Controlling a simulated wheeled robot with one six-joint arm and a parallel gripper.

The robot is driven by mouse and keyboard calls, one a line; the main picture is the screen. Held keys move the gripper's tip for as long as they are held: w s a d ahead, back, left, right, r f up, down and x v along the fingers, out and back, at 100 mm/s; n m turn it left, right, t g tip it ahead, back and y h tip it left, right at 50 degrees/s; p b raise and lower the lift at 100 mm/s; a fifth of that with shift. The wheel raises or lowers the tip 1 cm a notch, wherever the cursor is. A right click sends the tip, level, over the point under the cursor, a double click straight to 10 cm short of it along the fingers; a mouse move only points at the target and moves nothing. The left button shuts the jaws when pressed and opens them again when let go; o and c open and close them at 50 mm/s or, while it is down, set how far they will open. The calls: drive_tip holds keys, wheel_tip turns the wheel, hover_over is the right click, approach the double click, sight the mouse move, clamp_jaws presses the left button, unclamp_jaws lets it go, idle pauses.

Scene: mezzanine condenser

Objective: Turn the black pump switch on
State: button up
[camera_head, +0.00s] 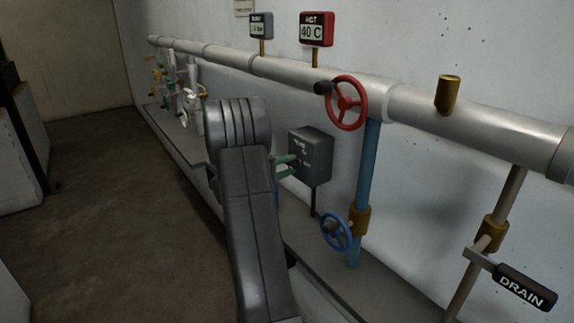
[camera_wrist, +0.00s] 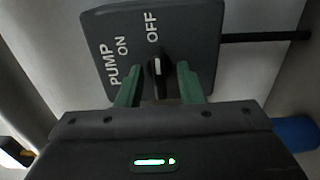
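The pump switch is a dark grey box (camera_head: 312,154) on a post by the wall in the head view. In the wrist view its face (camera_wrist: 190,30) carries the words PUMP, ON and OFF. The black knob (camera_wrist: 158,68) has a white mark that points toward OFF. My gripper (camera_wrist: 158,82) has two green fingers, spread apart with the knob between them and a gap on each side. Whether the fingertips reach past the knob's front is hard to tell. In the head view my gripper (camera_head: 287,165) is at the box's left side, partly hidden by my arm.
A red handwheel (camera_head: 347,103) and a blue handwheel (camera_head: 336,231) are to the right of the box. A large pipe (camera_head: 290,72) runs along the wall above. A DRAIN lever (camera_head: 524,287) is at the lower right. The floor (camera_head: 110,200) at left is clear.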

clamp_jaws()
drive_tip(key=shift+f+n+b, duration=0.1)
drive_tip(key=shift+n+b, duration=0.3)
drive_tip(key=n+b, duration=0.2)
drive_tip(key=n, duration=0.6)
drive_tip(key=shift+n, duration=1.5)
